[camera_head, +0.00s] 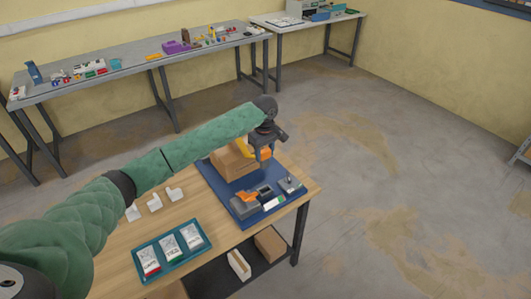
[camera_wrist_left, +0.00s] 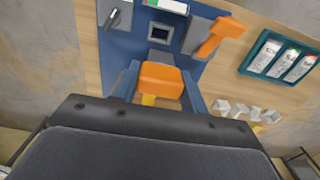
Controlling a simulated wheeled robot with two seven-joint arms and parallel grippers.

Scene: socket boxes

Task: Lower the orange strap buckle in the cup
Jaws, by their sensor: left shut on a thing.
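My left gripper (camera_head: 264,155) hangs above the blue mat (camera_head: 220,178), pointing down. It is shut on the orange strap buckle (camera_head: 267,154), which also shows as a rounded orange block between the fingers in the left wrist view (camera_wrist_left: 161,80). A bit of yellow shows below the buckle there. Beyond the buckle, on the mat, is a dark square socket (camera_wrist_left: 160,33) with a grey rim; it may be the cup, but I cannot tell for sure. The buckle is apart from it, above the mat. My right gripper is out of view.
Another orange piece (camera_head: 248,197) lies on a grey box beside the socket. A cardboard box (camera_head: 230,163) stands behind on the mat. A teal tray (camera_head: 172,255) with several packets and some white blocks (camera_head: 154,203) are on the wooden table.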

